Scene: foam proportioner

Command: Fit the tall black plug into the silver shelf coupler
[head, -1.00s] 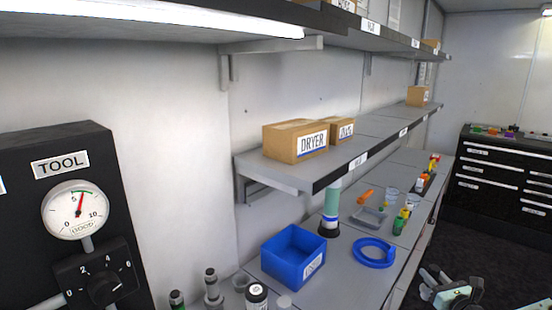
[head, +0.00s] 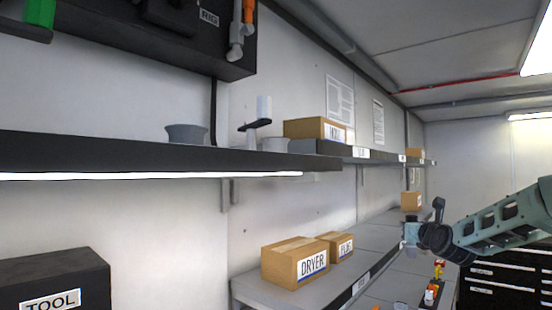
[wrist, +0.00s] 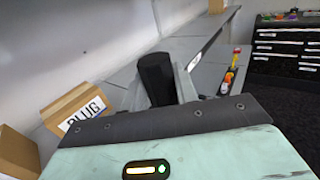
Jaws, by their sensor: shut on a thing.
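A tall black plug (wrist: 155,75) stands up between the fingers of my gripper (wrist: 163,92) in the wrist view. The gripper is shut on its lower part, which the gripper body hides. In the head view my arm (head: 490,228) reaches in from the right, in front of the shelves; the plug cannot be made out clearly there. On the upper shelf (head: 120,152) stand a grey round fitting (head: 187,134), a second grey fitting (head: 274,144) and a pale upright cylinder with a black plate (head: 262,110). I cannot tell which of these is the silver coupler.
Cardboard boxes, one marked DRYER (head: 294,262) and a smaller one (head: 340,246), stand on the lower shelf. A box marked PLUG (wrist: 75,115) is at the left in the wrist view. Another box (head: 315,129) sits on the upper shelf. Black drawers (wrist: 287,45) stand at the far right.

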